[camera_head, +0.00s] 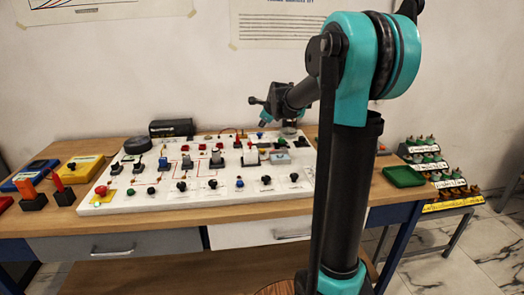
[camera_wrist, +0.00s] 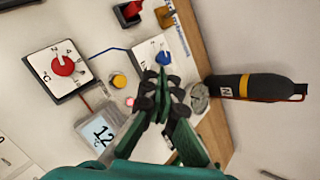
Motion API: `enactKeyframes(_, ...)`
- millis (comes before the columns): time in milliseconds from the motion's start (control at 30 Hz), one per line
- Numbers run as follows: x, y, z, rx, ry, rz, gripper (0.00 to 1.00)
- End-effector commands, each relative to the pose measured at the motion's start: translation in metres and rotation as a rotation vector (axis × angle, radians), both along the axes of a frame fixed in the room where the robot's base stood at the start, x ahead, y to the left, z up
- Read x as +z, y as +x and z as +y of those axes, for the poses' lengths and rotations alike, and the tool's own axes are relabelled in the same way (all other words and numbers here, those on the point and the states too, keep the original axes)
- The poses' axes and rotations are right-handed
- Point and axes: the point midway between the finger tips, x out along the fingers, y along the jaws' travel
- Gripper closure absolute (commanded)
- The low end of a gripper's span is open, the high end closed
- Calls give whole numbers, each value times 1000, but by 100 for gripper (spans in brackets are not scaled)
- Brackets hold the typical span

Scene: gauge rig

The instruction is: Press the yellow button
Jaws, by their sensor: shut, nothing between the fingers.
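The height of the fingertips above the board is hard to tell. In the head view my gripper (camera_head: 263,121) is over the back right part of the white board (camera_head: 165,200). I cannot make out the yellow button clearly there.
Around the button are a red dial (camera_wrist: 64,65), a display reading 12 (camera_wrist: 102,131), a red lit button (camera_wrist: 129,102) and a blue knob (camera_wrist: 163,58). A black cylinder (camera_wrist: 230,86) lies right of the fingertips. A green tray (camera_head: 403,177) sits at the table's right.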

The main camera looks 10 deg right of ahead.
Motion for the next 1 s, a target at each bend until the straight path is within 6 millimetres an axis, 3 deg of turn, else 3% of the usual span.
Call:
enactKeyframes(167, -11, 0, 0, 1, -1, 0, 100)
enactKeyframes(700, -76, 0, 0, 1, -1, 0, 100)
enactKeyframes(1000, -88, 0, 0, 1, -1, 0, 100)
